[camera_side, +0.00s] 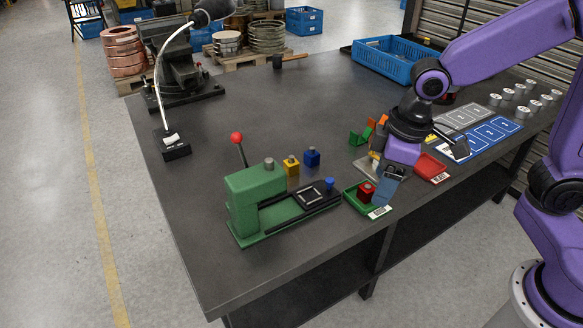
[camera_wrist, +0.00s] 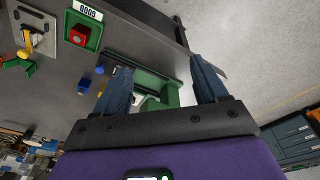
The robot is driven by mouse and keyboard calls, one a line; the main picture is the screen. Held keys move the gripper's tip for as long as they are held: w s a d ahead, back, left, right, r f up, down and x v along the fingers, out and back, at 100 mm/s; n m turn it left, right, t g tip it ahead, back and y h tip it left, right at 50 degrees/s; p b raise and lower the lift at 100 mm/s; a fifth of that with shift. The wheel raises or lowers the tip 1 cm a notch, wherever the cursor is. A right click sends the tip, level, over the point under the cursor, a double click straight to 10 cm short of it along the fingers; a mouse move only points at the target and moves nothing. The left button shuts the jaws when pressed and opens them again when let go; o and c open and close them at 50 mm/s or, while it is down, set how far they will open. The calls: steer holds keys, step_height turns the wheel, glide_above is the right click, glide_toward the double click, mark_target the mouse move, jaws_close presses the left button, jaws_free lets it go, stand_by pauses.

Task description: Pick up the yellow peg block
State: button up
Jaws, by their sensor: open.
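The yellow peg block (camera_side: 292,166) stands upright on the dark table in the side view, with a small peg on top. It is just behind the green press (camera_side: 255,195) and left of a blue peg block (camera_side: 312,157). My gripper (camera_side: 384,192) is to the right of the yellow block, by the green tray, and well apart from it. In the wrist view my gripper (camera_wrist: 160,78) has its two fingers wide apart, with nothing held between them. The green press (camera_wrist: 150,82) shows beyond the fingers there. I cannot clearly make out the yellow block in the wrist view; the left finger may hide it.
A green tray (camera_side: 350,200) with a red block (camera_side: 366,191) is by the front edge. A red tray (camera_side: 432,168) lies to its right. The press has a red-knobbed lever (camera_side: 237,138) standing up. The table left of the press is clear.

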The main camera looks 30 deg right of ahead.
steer(key=w+a+f+m+t, duration=0.1)
steer(key=w+m, duration=0.1)
steer(key=w, duration=0.7)
steer(key=w+a+f+m+t, duration=0.1)
steer(key=w+f+m, duration=0.15)
steer(key=w, duration=0.65)
steer(key=m+t+h, duration=0.1)
steer(key=m, duration=0.3)
glide_toward(293, 158)
steer(key=x, duration=0.7)
steer(key=shift+a+f, duration=0.1)
steer(key=shift+f, duration=0.2)
steer(key=shift+x, duration=2.45)
steer(key=shift+w, duration=0.15)
steer(key=shift+r, duration=0.1)
steer(key=c, duration=1.2)
